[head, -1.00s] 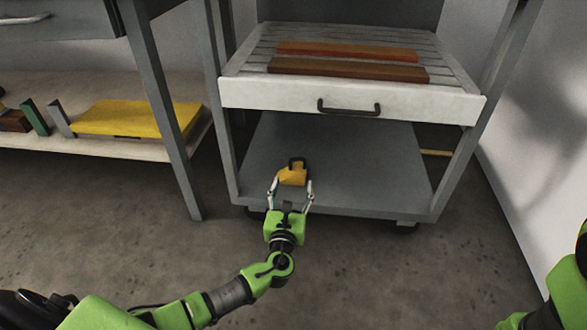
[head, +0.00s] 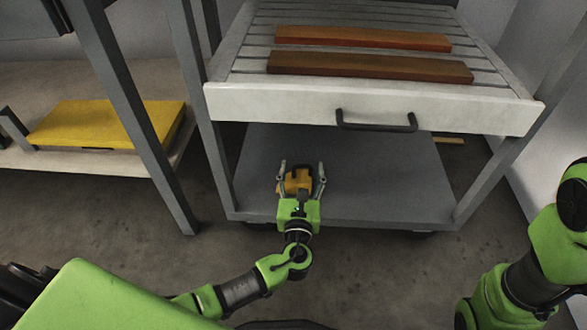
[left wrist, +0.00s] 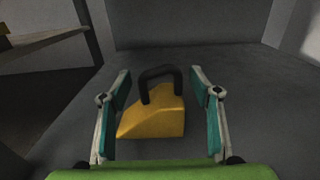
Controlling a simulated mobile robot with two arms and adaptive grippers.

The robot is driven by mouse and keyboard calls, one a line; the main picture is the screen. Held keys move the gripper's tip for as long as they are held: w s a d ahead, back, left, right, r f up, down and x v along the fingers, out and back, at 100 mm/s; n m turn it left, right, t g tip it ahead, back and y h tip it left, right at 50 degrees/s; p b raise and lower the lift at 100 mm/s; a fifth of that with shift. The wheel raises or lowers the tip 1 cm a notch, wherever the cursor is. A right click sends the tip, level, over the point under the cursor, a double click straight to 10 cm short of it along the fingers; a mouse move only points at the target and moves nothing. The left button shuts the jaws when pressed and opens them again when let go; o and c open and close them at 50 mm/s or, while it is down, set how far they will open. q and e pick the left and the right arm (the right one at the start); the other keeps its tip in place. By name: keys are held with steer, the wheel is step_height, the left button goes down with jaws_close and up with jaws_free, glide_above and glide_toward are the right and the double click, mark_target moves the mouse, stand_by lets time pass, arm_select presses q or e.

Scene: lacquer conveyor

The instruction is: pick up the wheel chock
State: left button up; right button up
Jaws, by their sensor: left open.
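The wheel chock (head: 293,187) is a yellow wedge with a black handle, resting on the grey lower shelf (head: 390,190) of the cart. In the left wrist view the chock (left wrist: 155,120) stands upright with its handle arched on top. My left gripper (head: 302,178) is open, its fingers on either side of the chock. In the left wrist view the gripper (left wrist: 163,90) shows gaps between both fingers and the chock, and nothing is held. My right arm shows at the right edge of the head view, but its gripper is out of the picture.
A slatted drawer (head: 300,103) with a black handle (head: 376,122) is above the shelf and holds an orange-brown bar (head: 362,38) and a brown bar (head: 368,67). Cart legs flank the shelf. A yellow board (head: 100,124) lies on a shelf at left.

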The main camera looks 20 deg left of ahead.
arm_select(q)
steer(key=shift+w, duration=0.25)
steer(key=c, duration=1.5)
steer(key=shift+o, duration=0.2)
steer(key=shift+r, duration=0.15)
steer(key=shift+r, duration=0.1)
